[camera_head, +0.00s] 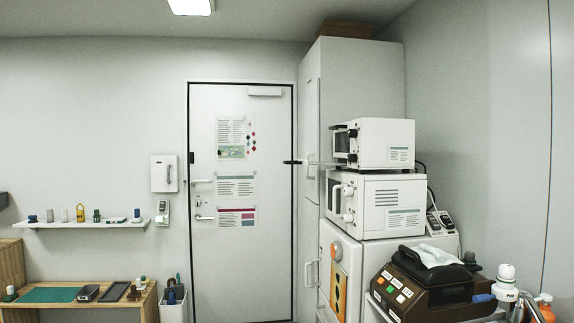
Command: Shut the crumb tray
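A white toaster oven (382,143) stands on top of a white microwave (380,204), right of the door. Its dark front and handle face left. A thin, light, flat piece with a dark end, which looks like the crumb tray (318,163), sticks out to the left from low on the toaster oven's front. It reaches past the tall white cabinet's edge, in front of the door's edge. How it sits in its slot is too small to tell. Neither of my grippers is in view.
A tall white cabinet (362,80) stands behind the ovens. A wall shelf (80,224) and a low wooden bench (75,304) are at left.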

